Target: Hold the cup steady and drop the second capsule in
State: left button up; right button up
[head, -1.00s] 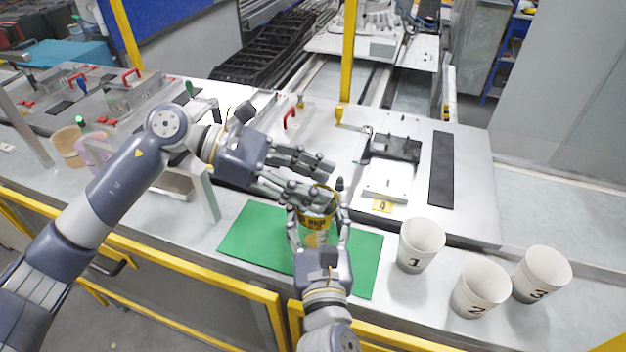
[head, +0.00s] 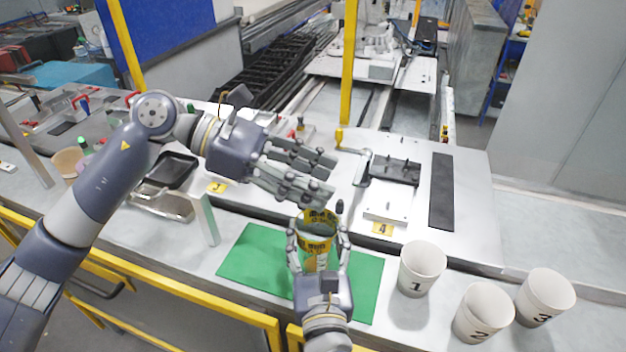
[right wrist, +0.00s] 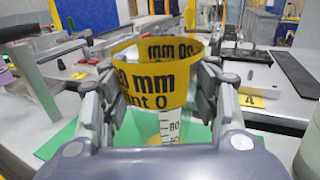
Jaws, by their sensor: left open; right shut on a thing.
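The cup (head: 318,238) is clear with a yellow band and black print around its top. My right gripper (head: 319,246) is shut on it from both sides and holds it upright over the green mat (head: 248,262). In the right wrist view the cup (right wrist: 160,85) stands between the fingers, with a printed scale below the band and something yellow low down in it. My left gripper (head: 322,178) is open above and behind the cup, its fingers pointing right. I see no capsule between its fingers.
White cups marked 1 (head: 421,262), 2 (head: 483,308) and 3 (head: 545,292) stand right of the mat. A metal fixture plate (head: 470,200) with a label 4 lies behind. A yellow post (head: 347,60) rises at the back.

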jog(key=o, duration=1.3)
jog(key=shift+c, duration=0.2)
jog(key=shift+s, duration=0.1)
